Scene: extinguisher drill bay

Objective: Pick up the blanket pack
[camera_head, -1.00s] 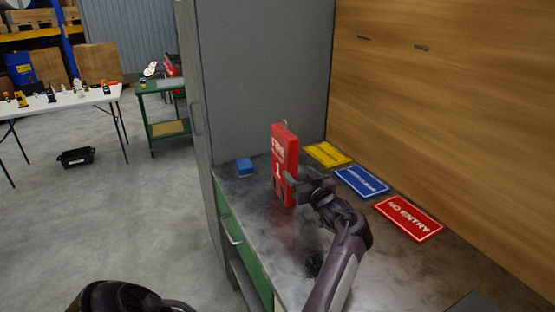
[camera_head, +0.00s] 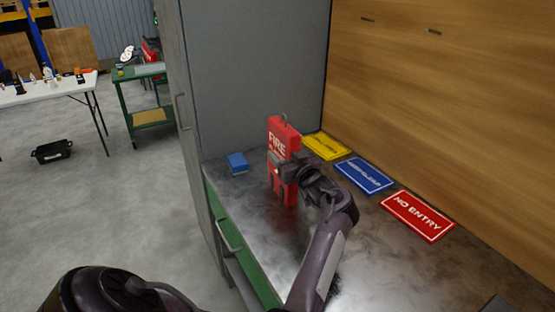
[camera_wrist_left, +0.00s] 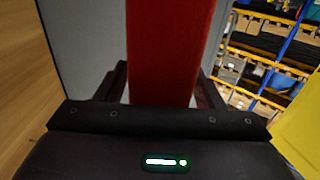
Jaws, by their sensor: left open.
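The blanket pack (camera_head: 281,142) is a tall red pack with white "FIRE" lettering and a small loop on top. It stands upright on the dark worktop. My left gripper (camera_head: 279,174) is at the pack's mid-height, open, with its fingers in front of part of the lettering. The lower wrist housing hides part of the pack there. My right gripper is not in view.
A small blue block (camera_head: 238,163) lies left of the pack. Yellow (camera_head: 327,146), blue (camera_head: 364,175) and red "NO ENTRY" (camera_head: 418,215) signs lie along the wooden wall. A grey cabinet side (camera_head: 255,75) stands behind.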

